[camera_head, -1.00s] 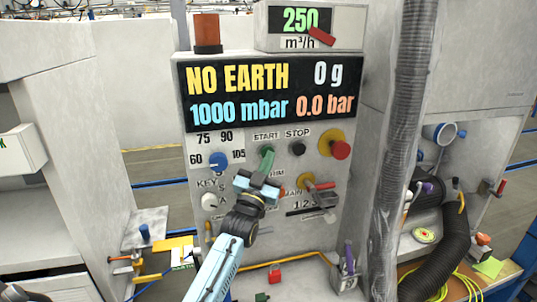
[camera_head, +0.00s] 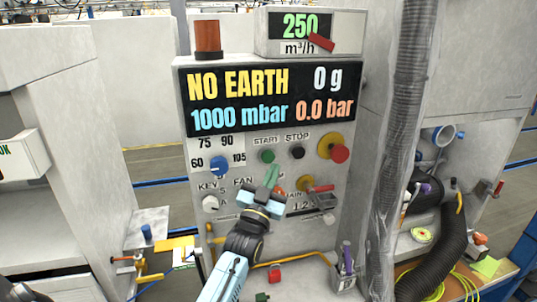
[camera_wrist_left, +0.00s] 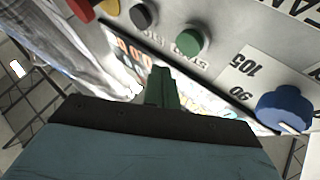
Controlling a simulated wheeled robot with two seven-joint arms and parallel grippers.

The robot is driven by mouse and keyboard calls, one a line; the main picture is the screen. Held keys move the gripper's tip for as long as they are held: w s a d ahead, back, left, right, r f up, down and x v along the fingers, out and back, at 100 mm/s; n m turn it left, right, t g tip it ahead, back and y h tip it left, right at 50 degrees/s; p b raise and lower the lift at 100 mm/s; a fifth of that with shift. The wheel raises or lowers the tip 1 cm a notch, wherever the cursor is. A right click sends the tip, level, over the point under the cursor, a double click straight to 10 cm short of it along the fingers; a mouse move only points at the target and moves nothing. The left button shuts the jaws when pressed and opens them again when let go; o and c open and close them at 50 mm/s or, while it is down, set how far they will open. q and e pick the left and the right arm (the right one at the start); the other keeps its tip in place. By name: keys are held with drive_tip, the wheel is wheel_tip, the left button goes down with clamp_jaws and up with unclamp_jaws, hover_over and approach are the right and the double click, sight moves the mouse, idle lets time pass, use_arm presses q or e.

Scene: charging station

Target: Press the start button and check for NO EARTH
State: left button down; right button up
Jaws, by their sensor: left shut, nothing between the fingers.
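The green start button (camera_head: 267,156) is on the grey control panel (camera_head: 340,240), under the START label, and shows fully in the head view. It also shows in the left wrist view (camera_wrist_left: 187,40). The display (camera_head: 270,95) reads NO EARTH in yellow, 0 g, 1000 mbar and 0.0 bar. My left gripper (camera_head: 271,174) is shut and empty, with its green fingertips just below the start button and apart from it in the head view. Its closed fingers show in the left wrist view (camera_wrist_left: 162,88). My right gripper is not in view.
The black stop button (camera_head: 297,152) is right of start. A red emergency knob on a yellow base (camera_head: 336,149) is further right. A blue dial (camera_head: 219,166) is left. A grey hose (camera_head: 398,120) runs down the panel's right side.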

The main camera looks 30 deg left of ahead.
use_arm(q)
drive_tip(key=shift+s+d+p, duration=0.35)
drive_tip(key=shift+s+d, duration=0.35)
drive_tip(key=shift+d, duration=0.1)
